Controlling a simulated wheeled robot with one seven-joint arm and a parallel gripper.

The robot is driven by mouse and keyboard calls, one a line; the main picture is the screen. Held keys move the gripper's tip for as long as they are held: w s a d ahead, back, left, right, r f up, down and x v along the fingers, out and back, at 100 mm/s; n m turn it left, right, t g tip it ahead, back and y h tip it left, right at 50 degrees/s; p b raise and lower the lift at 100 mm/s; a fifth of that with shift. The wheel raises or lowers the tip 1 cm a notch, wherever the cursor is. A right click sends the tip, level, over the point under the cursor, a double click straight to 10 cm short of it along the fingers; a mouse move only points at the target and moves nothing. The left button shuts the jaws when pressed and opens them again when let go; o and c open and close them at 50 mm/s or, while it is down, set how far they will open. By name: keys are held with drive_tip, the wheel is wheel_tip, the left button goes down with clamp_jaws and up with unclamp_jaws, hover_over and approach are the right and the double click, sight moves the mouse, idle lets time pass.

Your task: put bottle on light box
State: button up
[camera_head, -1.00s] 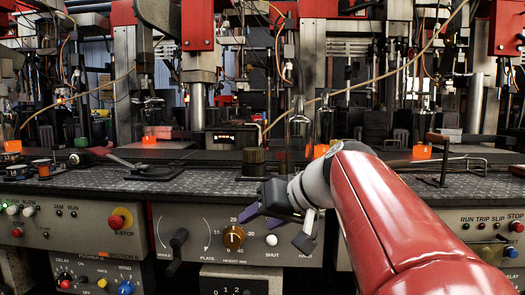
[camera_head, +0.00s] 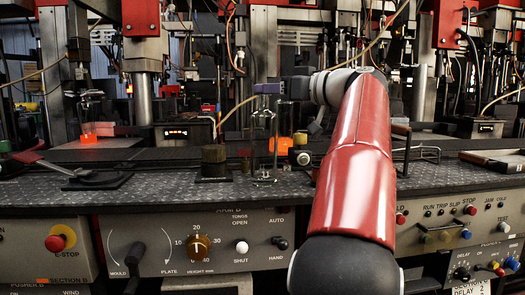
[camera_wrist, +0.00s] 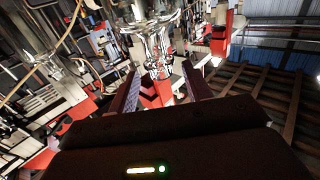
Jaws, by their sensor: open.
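A clear glass bottle (camera_head: 264,150) stands upright on the dark patterned bench top in the head view. In the wrist view the shiny clear bottle (camera_wrist: 158,42) shows between and beyond my fingertips. My gripper (camera_head: 268,90) is at the height of the bottle's upper end, with purple fingers that overlap it in the picture. In the wrist view my gripper (camera_wrist: 161,68) is open, with one finger on each side of the bottle. I cannot tell whether a finger touches the glass. I cannot make out with certainty which thing is the light box.
A small box with a lit display (camera_head: 176,132) stands at the back. Control panels (camera_head: 195,243) line the front.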

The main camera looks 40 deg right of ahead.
drive_tip(key=shift+x, duration=1.45)
clamp_jaws()
drive_tip(key=shift+a, duration=0.1)
